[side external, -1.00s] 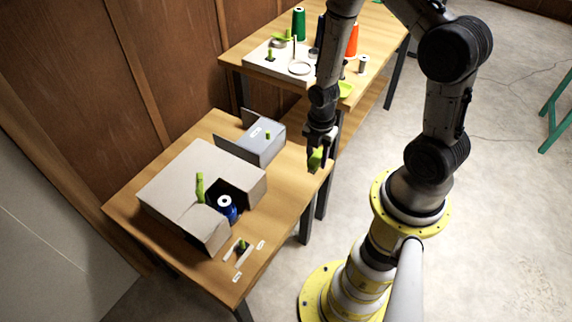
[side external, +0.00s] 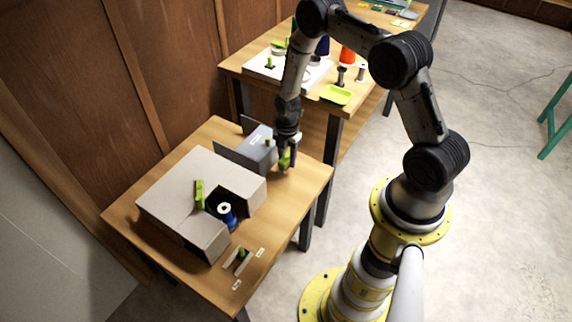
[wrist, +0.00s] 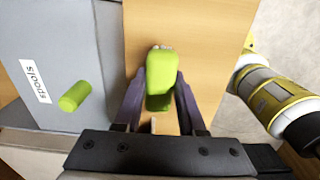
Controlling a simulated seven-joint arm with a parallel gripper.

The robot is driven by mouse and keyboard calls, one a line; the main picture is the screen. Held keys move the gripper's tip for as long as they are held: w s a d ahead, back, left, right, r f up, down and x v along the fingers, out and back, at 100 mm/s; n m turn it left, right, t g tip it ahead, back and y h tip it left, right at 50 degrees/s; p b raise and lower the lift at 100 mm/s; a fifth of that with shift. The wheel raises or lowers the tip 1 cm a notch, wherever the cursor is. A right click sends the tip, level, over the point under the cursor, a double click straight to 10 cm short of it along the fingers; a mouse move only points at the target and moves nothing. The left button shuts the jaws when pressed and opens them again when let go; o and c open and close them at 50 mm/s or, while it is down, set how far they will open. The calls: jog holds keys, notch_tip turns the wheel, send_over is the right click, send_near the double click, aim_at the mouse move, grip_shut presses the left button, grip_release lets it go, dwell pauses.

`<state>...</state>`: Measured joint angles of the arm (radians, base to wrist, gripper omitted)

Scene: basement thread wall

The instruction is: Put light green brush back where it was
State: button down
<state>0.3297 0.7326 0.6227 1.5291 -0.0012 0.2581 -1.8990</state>
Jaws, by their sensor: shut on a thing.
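My gripper (side external: 287,152) is shut on a light green piece (side external: 285,160), which I take to be the brush. In the wrist view the light green brush (wrist: 161,80) sits between the two dark fingertips (wrist: 160,95), with its green body facing the camera. The gripper points down over the near table, just right of the grey box (side external: 236,154). I cannot tell whether the brush touches the tabletop.
The grey box, labelled "spools" (wrist: 38,82), has a green knob (wrist: 75,96). A cardboard box (side external: 175,185) with a green handle (side external: 199,194) holds a blue spool (side external: 226,214). A small labelled holder (side external: 238,260) stands at the front.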

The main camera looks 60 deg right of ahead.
jog(key=shift+w+d+f, duration=0.1)
jog(key=shift+w+f, duration=0.2)
jog(key=shift+f, duration=1.5)
jog(key=c, duration=0.5)
grip_release()
jog(key=shift+f, duration=0.15)
